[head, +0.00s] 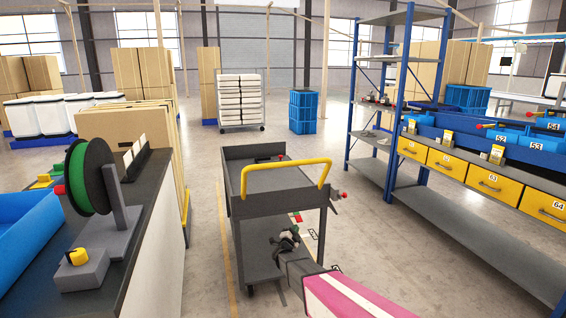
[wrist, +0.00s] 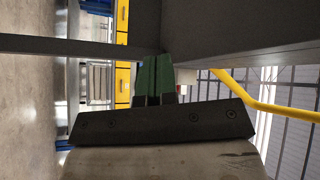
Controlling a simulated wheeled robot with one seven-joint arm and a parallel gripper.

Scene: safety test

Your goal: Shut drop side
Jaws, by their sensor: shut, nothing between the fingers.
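A dark grey cart (head: 272,207) with a yellow push handle (head: 325,172) stands in the middle of the head view. It has an upper tray with raised walls and a lower shelf. I cannot tell for certain which panel is the drop side or how far it is folded. In the wrist view, the green fingertips of my gripper (wrist: 154,74) are together and empty, close to a grey cart panel (wrist: 240,35). I cannot tell whether they touch it. The yellow handle (wrist: 262,105) shows on the right there.
A workbench with a green-rimmed spool (head: 90,177) stands on the left. A white-loaded trolley (head: 240,100) and blue crates (head: 303,110) are behind. Floor between cart and rack is clear.

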